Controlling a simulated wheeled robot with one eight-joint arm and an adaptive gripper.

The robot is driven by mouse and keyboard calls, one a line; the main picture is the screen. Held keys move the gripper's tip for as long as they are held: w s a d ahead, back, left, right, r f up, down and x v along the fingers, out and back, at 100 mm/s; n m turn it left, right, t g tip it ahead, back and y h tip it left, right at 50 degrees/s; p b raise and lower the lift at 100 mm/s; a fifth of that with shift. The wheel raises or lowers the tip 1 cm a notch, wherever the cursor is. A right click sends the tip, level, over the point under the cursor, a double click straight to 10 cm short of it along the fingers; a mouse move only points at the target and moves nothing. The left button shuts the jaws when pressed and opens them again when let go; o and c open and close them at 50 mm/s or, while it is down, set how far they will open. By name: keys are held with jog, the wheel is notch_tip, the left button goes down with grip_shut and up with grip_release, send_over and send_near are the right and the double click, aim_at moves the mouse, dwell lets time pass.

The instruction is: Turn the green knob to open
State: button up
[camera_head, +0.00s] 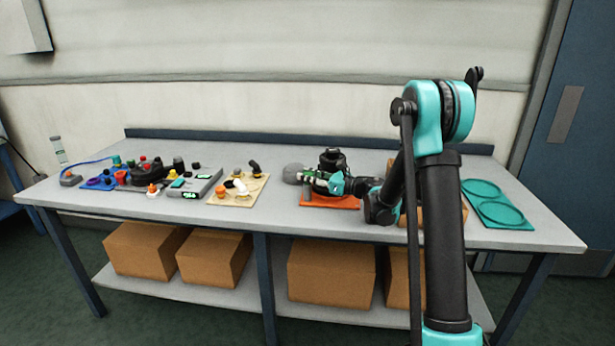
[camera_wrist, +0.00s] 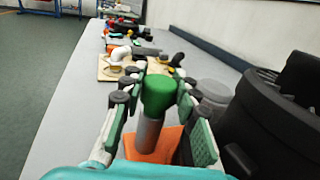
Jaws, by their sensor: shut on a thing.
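The green knob (camera_wrist: 158,92) is a rounded green cap on a grey stem (camera_wrist: 149,134) above an orange base (camera_wrist: 160,146). My gripper (camera_wrist: 157,100) is around the knob, with one finger on each side, and is shut on it. In the head view my gripper (camera_head: 318,181) reaches left, low over the orange base (camera_head: 328,202). There the knob is hard to make out among the fingers.
A black round device (camera_head: 332,158) stands close behind my gripper; it also fills the right of the wrist view (camera_wrist: 272,120). A wooden board with fittings (camera_head: 237,190) lies left. Teal round holders (camera_head: 496,205) lie right. The tabletop (camera_head: 270,222) is clear in front.

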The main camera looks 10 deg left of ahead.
aim_at(308, 173)
dwell(0.5)
jog(key=o, duration=1.2)
notch_tip(308, 173, up, 10)
